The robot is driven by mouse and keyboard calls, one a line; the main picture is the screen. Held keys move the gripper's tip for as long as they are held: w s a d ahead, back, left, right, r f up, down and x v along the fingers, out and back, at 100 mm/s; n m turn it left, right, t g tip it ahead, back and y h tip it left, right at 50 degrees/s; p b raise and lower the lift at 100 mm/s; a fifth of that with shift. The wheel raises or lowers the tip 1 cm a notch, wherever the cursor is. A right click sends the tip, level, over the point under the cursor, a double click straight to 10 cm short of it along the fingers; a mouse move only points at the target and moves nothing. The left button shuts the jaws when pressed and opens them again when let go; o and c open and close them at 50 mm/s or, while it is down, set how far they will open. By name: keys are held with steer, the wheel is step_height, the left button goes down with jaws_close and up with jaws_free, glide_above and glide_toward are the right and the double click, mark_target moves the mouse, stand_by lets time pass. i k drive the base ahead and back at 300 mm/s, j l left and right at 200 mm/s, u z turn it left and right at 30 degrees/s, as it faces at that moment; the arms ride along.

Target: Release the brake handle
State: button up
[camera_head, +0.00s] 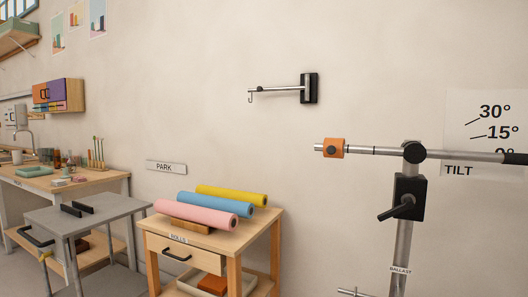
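A black block with a black lever handle (396,208) is mounted on an upright grey post (404,245) at the right. The lever slants down to the left. A grey cart (95,219) at the lower left has a black curved handle (36,237) on its near side, with a small yellowish part (45,256) below it. No label marks either one as the brake handle, so I cannot tell which it is. My gripper is not in view.
A horizontal bar (460,154) with an orange collar (333,148) crosses the post top, before a TILT sign (487,120). A wooden stand (212,237) holds pink, blue and yellow rolls. A wall arm (280,88) has a hook. A PARK sign (166,167) hangs behind the cart.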

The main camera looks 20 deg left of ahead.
mark_target(51, 252)
steer(key=u, duration=2.1)
